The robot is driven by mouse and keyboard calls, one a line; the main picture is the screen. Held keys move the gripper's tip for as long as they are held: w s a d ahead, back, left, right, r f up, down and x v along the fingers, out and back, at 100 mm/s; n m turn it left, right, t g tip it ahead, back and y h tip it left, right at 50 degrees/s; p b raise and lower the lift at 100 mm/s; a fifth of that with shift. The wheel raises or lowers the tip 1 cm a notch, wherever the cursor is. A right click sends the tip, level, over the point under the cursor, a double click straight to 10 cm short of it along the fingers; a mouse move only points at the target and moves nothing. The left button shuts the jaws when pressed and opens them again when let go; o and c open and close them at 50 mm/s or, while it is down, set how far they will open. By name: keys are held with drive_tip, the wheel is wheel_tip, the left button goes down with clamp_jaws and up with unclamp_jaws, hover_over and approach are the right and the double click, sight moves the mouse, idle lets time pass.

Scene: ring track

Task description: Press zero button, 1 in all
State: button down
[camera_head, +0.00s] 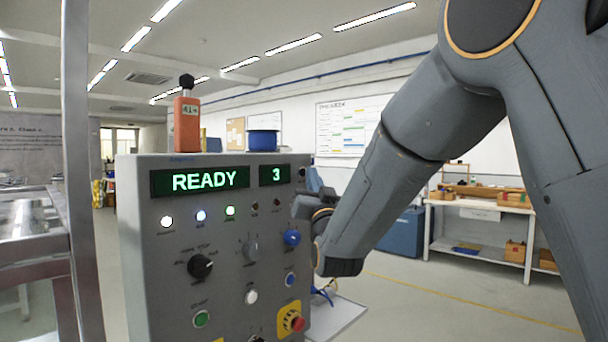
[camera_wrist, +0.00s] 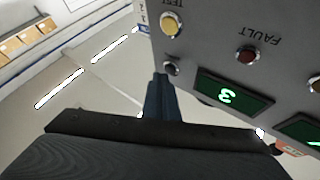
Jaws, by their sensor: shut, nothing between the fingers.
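A grey control box (camera_head: 145,250) stands at left centre in the head view, its front panel facing me. A green display (camera_head: 200,181) reads READY and a smaller one (camera_head: 275,175) reads 3. Low on the panel are a green button (camera_head: 201,319), a white button (camera_head: 251,297) and a small blue button (camera_head: 291,280). Their labels are too small to tell which is zero. My gripper is at the panel's right edge, partly hidden by my arm. In the wrist view my gripper (camera_wrist: 161,78) is shut and empty, beside the upside-down panel, apart from its buttons.
A black knob (camera_head: 201,266), a grey knob (camera_head: 250,248), a blue knob (camera_head: 292,237) and a red emergency stop (camera_head: 294,321) share the panel. An orange device (camera_head: 187,125) and a blue spool (camera_head: 262,140) sit on top. A metal frame (camera_head: 78,170) stands left; floor is free at right.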

drive_tip(key=shift+w+a, duration=0.25)
drive_tip(key=shift+a, duration=0.1)
idle(0.4)
drive_tip(key=shift+s+d+b, duration=0.1)
drive_tip(key=shift+d+b, duration=0.05)
drive_tip(key=shift+b, duration=0.15)
drive_tip(key=shift+s+d, duration=0.4)
drive_tip(key=shift+d, duration=0.15)
drive_tip(key=shift+s+d+b, duration=0.3)
drive_tip(key=shift+s+d, duration=0.5)
drive_tip(key=shift+d, duration=0.2)
drive_tip(key=shift+s+d+b, duration=0.3)
drive_tip(key=shift+s+d, duration=0.45)
drive_tip(key=shift+d, duration=0.2)
